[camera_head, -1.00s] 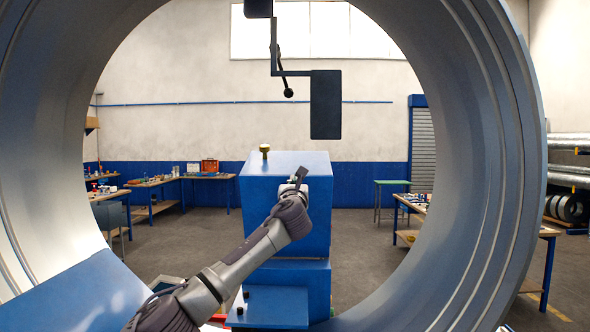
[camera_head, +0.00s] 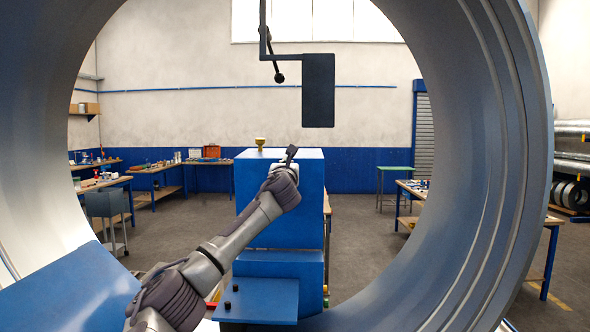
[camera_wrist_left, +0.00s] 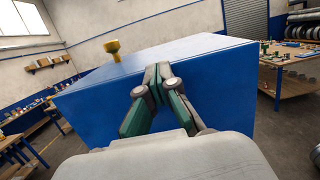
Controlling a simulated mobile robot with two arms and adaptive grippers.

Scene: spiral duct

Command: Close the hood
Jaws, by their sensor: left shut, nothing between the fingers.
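A blue box-shaped machine housing (camera_head: 262,222) stands inside the large metal ring, with a brass knob (camera_head: 260,141) on its top. I cannot tell for sure which part of it is the hood. My left gripper (camera_head: 290,153) is at the upper right of the housing, its tips about level with the top edge. In the left wrist view the shut, empty fingers (camera_wrist_left: 157,78) point at the blue housing (camera_wrist_left: 210,95), near its upper edge. I cannot tell whether they touch it. The knob (camera_wrist_left: 112,47) stands left of them. My right gripper is not in view.
The big grey ring (camera_head: 500,150) surrounds the view. A dark panel (camera_head: 318,90) hangs on an arm above the housing. A blue plate (camera_head: 258,299) juts out low in front. Workbenches (camera_head: 155,170) line the back, with open floor (camera_head: 365,240) right of the housing.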

